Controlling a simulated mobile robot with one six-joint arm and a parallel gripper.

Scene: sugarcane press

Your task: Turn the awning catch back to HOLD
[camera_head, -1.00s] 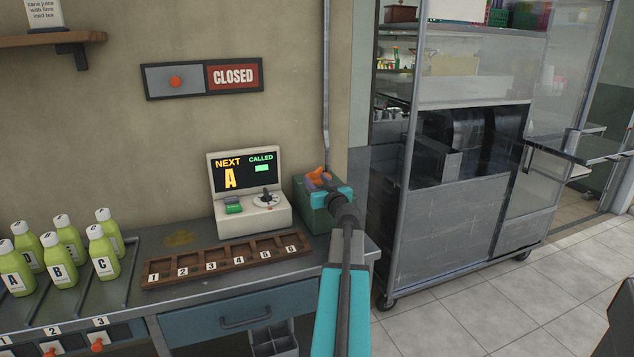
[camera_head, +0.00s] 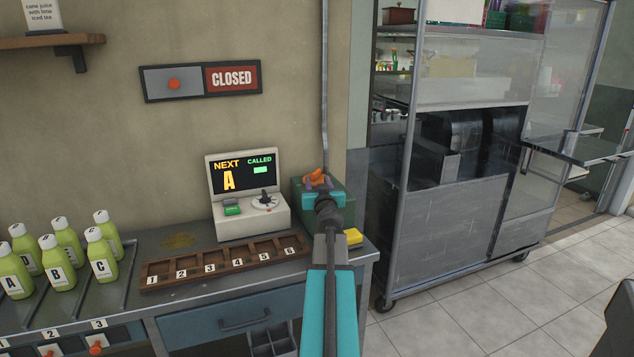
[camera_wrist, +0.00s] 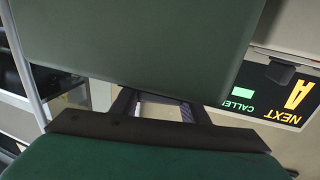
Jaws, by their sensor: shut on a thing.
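The awning catch's orange handle (camera_head: 316,177) shows on top of a green box (camera_head: 340,190) at the right end of the counter. My gripper (camera_head: 318,183) is over the box, its purple-grey fingers shut on the orange handle. My wrist hides the lower part of the catch, and I see no HOLD mark. In the wrist view the gripper's fingers (camera_wrist: 158,106) show against a large green surface; the handle between them is not clear there.
A display console (camera_head: 248,205) stands just left of the box. A numbered wooden rack (camera_head: 225,262) and several green bottles (camera_head: 62,262) are further left. A yellow block (camera_head: 353,237) is close right of my arm. A metal pipe (camera_head: 324,90) runs down the wall behind.

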